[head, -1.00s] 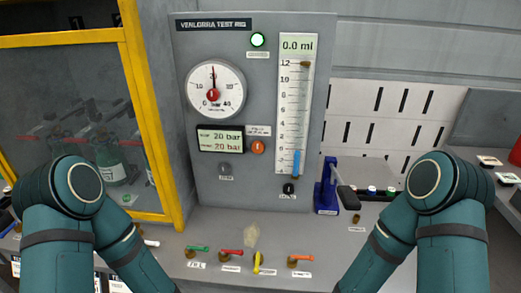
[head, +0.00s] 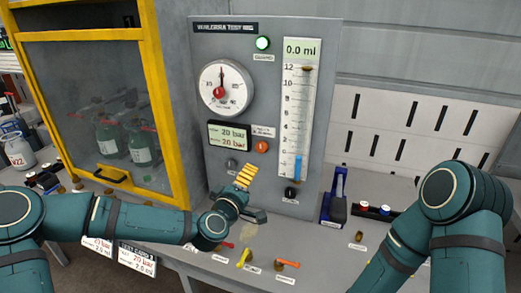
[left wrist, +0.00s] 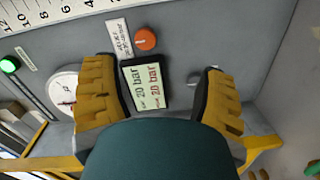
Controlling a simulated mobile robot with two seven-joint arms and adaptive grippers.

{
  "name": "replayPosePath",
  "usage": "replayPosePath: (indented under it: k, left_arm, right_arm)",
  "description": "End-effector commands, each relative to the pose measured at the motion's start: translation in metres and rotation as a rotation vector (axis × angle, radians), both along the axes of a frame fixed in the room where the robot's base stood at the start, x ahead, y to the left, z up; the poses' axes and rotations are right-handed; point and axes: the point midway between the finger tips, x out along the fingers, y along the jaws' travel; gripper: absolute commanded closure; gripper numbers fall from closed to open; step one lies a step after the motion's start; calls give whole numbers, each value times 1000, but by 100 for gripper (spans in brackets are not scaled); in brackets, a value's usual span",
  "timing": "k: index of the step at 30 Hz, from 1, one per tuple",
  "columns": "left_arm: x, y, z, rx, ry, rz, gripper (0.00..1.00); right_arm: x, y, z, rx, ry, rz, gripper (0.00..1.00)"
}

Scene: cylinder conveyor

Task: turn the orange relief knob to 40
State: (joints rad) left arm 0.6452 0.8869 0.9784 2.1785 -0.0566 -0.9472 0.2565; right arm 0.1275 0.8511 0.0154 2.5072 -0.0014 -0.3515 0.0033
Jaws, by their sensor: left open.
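The orange relief knob (head: 262,146) sits on the grey test rig panel (head: 265,190), right of the small digital display (head: 229,136). In the left wrist view the knob (left wrist: 145,38) shows beyond the fingertips, with a white label beside it. The display reads 20 bar on both lines. My left gripper (head: 246,177) is in front of the panel, below the knob and apart from it. In the left wrist view its yellow fingers (left wrist: 158,82) are spread wide with nothing held between them. My right gripper is out of view.
A round gauge (head: 226,88) points near 20. A tall scale tube (head: 298,110) and a black knob (head: 291,192) are to the right. The bench has several coloured valve handles (head: 244,257). A yellow-framed cabinet (head: 160,110) stands left, a blue device (head: 334,198) right.

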Motion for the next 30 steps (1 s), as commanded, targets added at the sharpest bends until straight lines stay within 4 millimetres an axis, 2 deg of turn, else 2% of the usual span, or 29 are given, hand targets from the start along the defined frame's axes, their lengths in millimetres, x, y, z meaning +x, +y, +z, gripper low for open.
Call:
replayPosePath:
  k: [2,5,11,24,30]
  left_arm:
    - [6,7,15,-34,-29,29,28]
    - [13,9,23,-50,-44,43,28]
    - [38,-1,22,-51,-42,41,28]
    - [113,-25,21,-50,-41,40,28]
    - [132,-32,22,-48,-41,38,28]
  right_arm:
    - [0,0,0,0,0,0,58]
    - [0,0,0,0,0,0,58]
    - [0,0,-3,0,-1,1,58]
    - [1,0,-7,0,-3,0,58]
    - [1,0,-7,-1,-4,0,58]
